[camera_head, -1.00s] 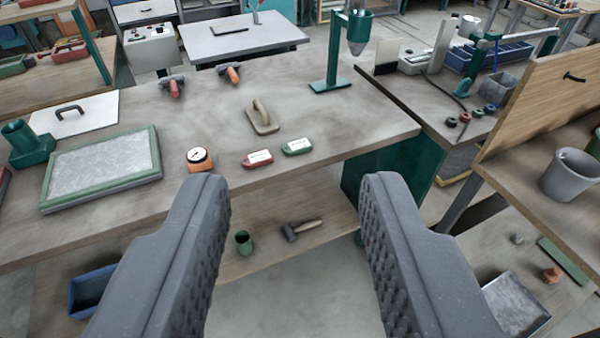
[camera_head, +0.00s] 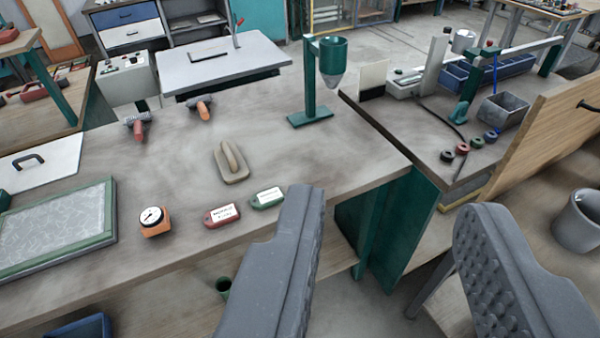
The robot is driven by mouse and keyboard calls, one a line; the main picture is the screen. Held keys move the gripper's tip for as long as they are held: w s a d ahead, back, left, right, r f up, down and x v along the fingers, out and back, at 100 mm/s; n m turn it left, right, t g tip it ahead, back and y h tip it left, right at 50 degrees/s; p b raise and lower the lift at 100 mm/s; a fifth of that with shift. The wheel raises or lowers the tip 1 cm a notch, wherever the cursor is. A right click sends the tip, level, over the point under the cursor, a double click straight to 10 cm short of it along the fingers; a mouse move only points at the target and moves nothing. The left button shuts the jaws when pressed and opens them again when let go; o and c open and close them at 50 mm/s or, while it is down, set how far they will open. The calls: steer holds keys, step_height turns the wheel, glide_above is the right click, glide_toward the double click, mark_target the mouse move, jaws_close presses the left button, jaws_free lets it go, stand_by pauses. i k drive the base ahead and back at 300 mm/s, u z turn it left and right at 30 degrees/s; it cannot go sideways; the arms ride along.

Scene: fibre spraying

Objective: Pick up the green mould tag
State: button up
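The green mould tag (camera_head: 267,198) lies flat on the workbench near its front edge, with a white label on top. A red tag (camera_head: 222,215) of the same shape lies just to its left. My gripper (camera_head: 388,205) is open and empty.
An orange gauge (camera_head: 154,220) stands left of the tags. A green funnel stand (camera_head: 310,116) rises from the back right of the workbench (camera_head: 150,180). A framed mat (camera_head: 60,235) lies at the left. Bare bench surrounds the tags.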

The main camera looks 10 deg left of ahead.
mark_target(260, 201)
steer(key=u, duration=0.1)
steer(key=i, duration=1.1)
steer(key=u, duration=0.5)
